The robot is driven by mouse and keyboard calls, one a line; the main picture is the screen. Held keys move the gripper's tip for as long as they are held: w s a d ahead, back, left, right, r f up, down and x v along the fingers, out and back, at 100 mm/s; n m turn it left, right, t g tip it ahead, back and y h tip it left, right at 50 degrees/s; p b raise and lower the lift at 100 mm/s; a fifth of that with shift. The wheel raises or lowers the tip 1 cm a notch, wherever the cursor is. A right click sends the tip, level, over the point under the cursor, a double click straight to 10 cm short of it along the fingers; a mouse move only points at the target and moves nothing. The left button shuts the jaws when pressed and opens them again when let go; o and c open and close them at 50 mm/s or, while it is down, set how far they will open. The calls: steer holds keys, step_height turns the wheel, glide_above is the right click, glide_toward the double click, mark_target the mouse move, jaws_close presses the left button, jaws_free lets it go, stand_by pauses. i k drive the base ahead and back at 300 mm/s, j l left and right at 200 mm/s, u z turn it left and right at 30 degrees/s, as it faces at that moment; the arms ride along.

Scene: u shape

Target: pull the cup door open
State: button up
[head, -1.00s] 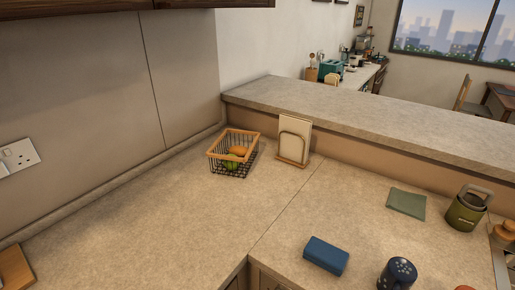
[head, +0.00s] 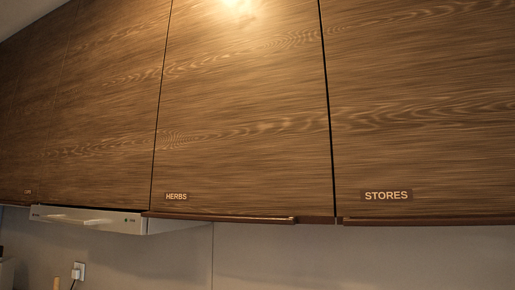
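A row of closed dark wood-grain wall cupboard doors fills most of the head view. At the far left a small label (head: 28,192) seems to read "CUPS", but it is tiny and dim. The cup door (head: 36,165) that carries it is seen at a steep slant and looks shut; its edges and any handle are hard to make out. My gripper is not in view.
The herbs door (head: 240,110) and the stores door (head: 420,110) are shut, with bar handles along their bottom edges. A pale cooker hood (head: 100,218) hangs below the doors at left. A wall socket (head: 79,270) with a plug is beneath it.

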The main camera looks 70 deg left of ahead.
mark_target(23, 153)
steer(key=u, duration=3.4)
